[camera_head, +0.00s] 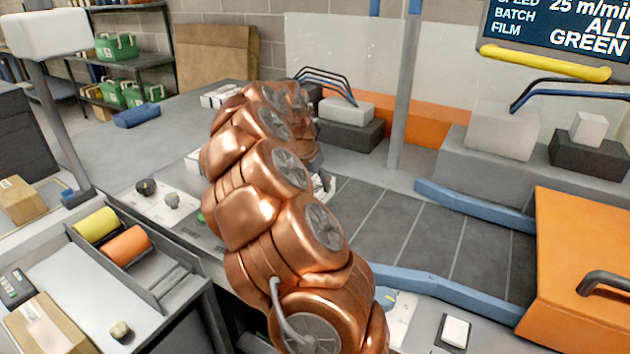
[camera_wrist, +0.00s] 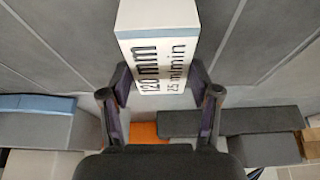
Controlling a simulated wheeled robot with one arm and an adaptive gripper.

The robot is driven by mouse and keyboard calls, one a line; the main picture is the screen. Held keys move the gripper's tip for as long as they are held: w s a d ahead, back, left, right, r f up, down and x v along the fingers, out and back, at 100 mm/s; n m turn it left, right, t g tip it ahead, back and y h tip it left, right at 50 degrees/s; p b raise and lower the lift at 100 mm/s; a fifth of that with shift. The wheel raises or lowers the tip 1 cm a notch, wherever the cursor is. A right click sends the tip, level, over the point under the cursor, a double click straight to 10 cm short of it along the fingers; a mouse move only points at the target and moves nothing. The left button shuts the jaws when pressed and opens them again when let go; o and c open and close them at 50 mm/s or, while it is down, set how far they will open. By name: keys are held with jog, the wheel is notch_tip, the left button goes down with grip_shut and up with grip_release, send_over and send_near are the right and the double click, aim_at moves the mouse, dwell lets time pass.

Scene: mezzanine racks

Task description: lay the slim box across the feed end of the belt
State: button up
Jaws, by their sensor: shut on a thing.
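A white box with a light blue-grey edge and black print reading "120 mm" and "25 m/min" (camera_wrist: 158,20) is between the fingers of my gripper (camera_wrist: 160,84) in the wrist view. The fingers are shut on its two sides. The dark grey belt with pale cross lines (camera_head: 425,232) runs between blue rails in the head view. The belt's left end is partly hidden behind my copper arm. Dark panels with pale lines (camera_wrist: 65,50) lie behind the box in the wrist view; I cannot tell the gap to them. The arm hides most of my gripper and the box in the head view.
Blue rails (camera_head: 440,287) border the belt. An orange hood with a dark handle (camera_head: 580,265) stands at its right. A grey post (camera_head: 404,100) rises behind. A tray with yellow and orange rolls (camera_head: 127,244) and a cardboard box (camera_head: 45,325) are at the left.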

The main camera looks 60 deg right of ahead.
jog(key=o, duration=1.4)
jog(key=shift+r, duration=0.1)
jog(key=shift+a+r, duration=0.15)
jog(key=shift+r, duration=0.2)
jog(key=b+v, duration=0.1)
jog(key=v, duration=1)
jog(key=shift+r, duration=0.15)
jog(key=shift+a, duration=0.1)
